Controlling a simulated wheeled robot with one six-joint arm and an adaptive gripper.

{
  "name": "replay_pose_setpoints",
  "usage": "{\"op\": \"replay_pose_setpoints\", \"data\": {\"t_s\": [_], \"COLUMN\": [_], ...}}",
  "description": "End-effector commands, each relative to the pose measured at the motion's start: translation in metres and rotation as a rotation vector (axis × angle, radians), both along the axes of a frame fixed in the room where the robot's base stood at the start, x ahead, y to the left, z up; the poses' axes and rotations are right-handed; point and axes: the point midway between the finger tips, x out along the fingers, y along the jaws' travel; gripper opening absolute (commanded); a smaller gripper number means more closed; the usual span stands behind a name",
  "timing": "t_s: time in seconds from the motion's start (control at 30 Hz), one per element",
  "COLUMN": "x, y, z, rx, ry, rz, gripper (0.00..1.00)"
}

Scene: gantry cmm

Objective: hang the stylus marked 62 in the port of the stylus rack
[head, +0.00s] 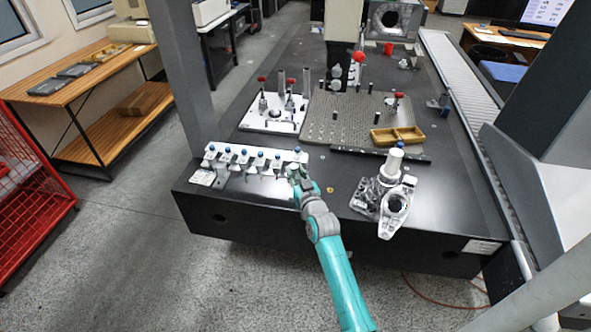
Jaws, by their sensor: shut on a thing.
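The stylus rack (216,157) is a long white bar near the front left of the black table. Several styli with blue tops stand along it in a row. My gripper (294,170) is at the right end of the rack, low over the table's front part. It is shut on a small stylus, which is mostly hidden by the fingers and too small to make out. A blue top (298,149) shows just beyond the fingers; I cannot tell if it belongs to the held stylus. The number 62 cannot be read, and the port cannot be made out.
A metal casting (395,203) with a pale cylinder stands right of my arm. Behind are a grey hole plate (340,118), a yellow tray (398,136) and a white fixture plate (258,122). A gantry column (182,65) rises left of the rack.

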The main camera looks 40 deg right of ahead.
Motion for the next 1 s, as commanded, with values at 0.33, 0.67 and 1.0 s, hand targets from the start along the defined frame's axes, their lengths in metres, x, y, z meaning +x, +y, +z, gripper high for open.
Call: {"op": "replay_pose_setpoints", "data": {"t_s": [0.33, 0.67, 1.0], "x": [-0.0001, -0.0003, -0.0003], "y": [-0.0001, 0.0, 0.0], "z": [-0.005, -0.0048, -0.0068], "rx": [0.0, 0.0, 0.0], "ry": [0.001, 0.0, 0.001], "rz": [-0.001, -0.001, 0.0], "gripper": [0.0, 0.0, 0.0]}}
